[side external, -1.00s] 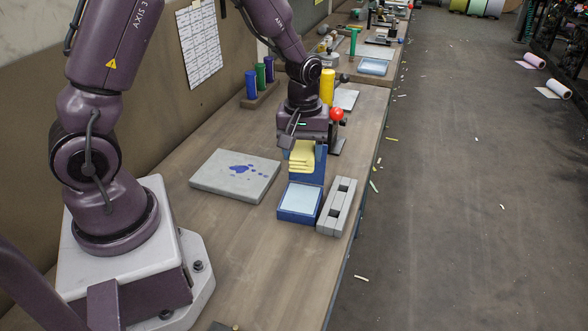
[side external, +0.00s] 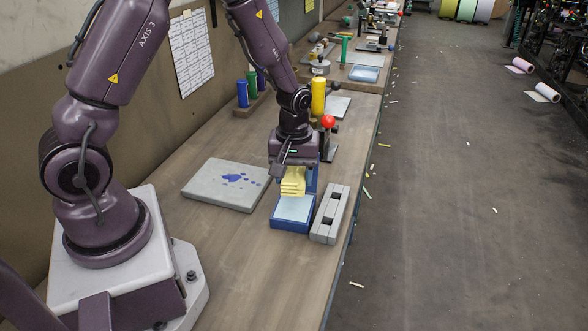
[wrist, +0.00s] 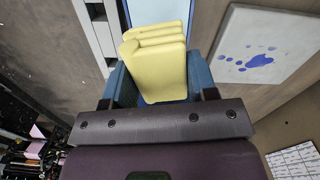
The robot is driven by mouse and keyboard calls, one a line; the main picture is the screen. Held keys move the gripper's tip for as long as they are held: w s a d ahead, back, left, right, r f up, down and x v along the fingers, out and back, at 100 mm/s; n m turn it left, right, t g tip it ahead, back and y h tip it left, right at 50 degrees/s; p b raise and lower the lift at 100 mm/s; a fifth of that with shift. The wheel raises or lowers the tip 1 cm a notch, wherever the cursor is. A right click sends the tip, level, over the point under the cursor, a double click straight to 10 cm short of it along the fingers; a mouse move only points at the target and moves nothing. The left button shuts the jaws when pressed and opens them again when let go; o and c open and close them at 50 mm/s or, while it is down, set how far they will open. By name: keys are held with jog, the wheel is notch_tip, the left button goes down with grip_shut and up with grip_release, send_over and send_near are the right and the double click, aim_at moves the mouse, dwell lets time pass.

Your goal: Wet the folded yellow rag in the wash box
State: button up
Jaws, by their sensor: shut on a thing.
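The folded yellow rag (side external: 292,181) is held in my gripper (side external: 293,168), its layers stacked and hanging below the jaws. In the wrist view the rag (wrist: 158,60) sits between the two fingers of my gripper (wrist: 158,90). The blue wash box (side external: 291,225) stands on the bench with a pale, flat surface inside its rim. The rag is above the far part of the box; I cannot tell whether it touches. The box's raised blue back part is mostly hidden behind the rag and gripper.
A grey slab (side external: 228,185) with blue spots lies left of the box. A grey slotted block (side external: 329,214) stands close on the right. Behind are a red ball-topped stand (side external: 328,122), a yellow roll (side external: 318,97) and blue and green rolls (side external: 252,85). The near bench is clear.

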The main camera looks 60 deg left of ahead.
aim_at(294, 206)
jog(key=shift+f, duration=2.55)
jog(key=shift+f, duration=0.6)
jog(key=shift+r, duration=3.6)
